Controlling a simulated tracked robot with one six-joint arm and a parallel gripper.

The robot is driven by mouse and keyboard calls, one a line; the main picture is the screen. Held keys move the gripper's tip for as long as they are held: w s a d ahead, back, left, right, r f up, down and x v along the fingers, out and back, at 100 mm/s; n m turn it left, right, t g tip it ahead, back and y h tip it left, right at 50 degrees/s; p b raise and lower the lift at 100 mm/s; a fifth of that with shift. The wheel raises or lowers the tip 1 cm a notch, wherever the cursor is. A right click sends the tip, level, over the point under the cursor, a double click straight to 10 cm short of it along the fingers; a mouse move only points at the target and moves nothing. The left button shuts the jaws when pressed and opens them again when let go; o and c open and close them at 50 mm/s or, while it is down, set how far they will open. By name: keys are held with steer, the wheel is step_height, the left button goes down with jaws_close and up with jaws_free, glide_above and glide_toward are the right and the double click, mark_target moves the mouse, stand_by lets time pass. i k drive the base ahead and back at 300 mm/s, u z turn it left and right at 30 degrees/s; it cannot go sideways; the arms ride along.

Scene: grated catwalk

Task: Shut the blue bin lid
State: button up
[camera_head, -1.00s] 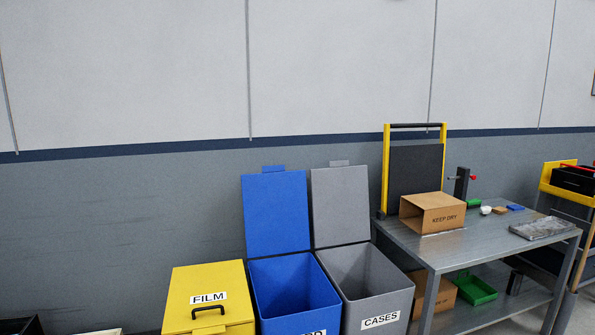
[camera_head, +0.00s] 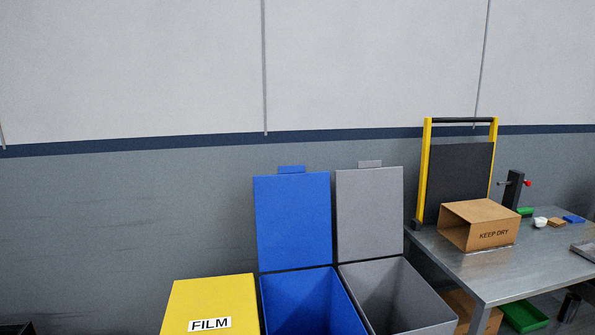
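The blue bin (camera_head: 350,303) stands at the bottom middle of the head view, between a yellow bin and a grey bin. Its blue lid (camera_head: 293,222) is open and stands upright at the bin's back edge, with a small tab on its top edge. The bin's opening faces up, and its lower front is cut off by the picture's bottom edge. My gripper is not in view.
The yellow bin marked FILM (camera_head: 212,295) is closed, on the left. The grey bin (camera_head: 425,300) on the right has its grey lid (camera_head: 370,212) standing open. Further right, a metal table (camera_head: 520,270) holds a KEEP DRY carton (camera_head: 492,232) and small items.

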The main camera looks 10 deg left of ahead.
mark_target(293, 206)
steer(key=u, duration=0.3)
steer(key=i, duration=1.05)
steer(key=u, duration=3.1)
steer(key=k, duration=0.5)
